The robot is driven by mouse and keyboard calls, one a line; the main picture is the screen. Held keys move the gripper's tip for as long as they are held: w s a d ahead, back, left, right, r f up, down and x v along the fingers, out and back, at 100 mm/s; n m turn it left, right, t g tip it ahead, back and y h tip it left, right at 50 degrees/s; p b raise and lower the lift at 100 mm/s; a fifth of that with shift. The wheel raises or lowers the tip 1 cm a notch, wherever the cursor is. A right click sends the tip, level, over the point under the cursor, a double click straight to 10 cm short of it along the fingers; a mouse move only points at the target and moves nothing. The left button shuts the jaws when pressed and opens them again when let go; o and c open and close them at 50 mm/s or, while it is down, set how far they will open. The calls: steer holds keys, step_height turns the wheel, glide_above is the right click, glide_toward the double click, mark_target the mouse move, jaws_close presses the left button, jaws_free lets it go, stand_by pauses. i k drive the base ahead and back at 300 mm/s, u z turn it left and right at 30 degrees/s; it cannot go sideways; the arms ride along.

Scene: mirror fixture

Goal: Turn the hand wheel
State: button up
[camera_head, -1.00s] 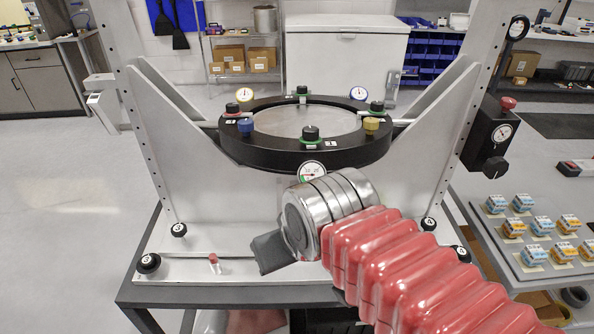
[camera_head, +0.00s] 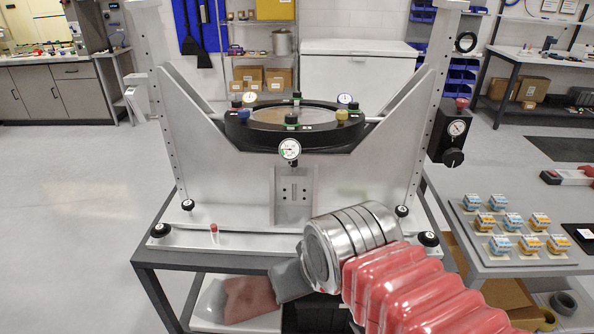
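No part is plainly marked as the hand wheel. A round black knob (camera_head: 452,157) sits low on the black control box (camera_head: 437,135) at the fixture's right side, under a dial. A black ring (camera_head: 466,42) shows beside the right post's upper end; I cannot tell whether it is a wheel. The mirror (camera_head: 270,115) lies in a thick black ring (camera_head: 250,134) with several small coloured knobs on it. My gripper (camera_head: 286,280) shows only as a dark grey piece beyond my silver wrist, low in front of the fixture, apart from both candidates. Its fingertips are not clear.
The fixture's white base (camera_head: 270,238) stands on a grey table. A small red-topped peg (camera_head: 214,232) and black corner knobs sit on it. At right, a side table holds a tray (camera_head: 470,243) of blue and orange blocks. Floor at left is clear.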

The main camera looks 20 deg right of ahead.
mark_target(453, 158)
steer(key=k, duration=0.4)
steer(key=z, duration=0.35)
steer(key=i, duration=1)
steer(key=z, duration=1.55)
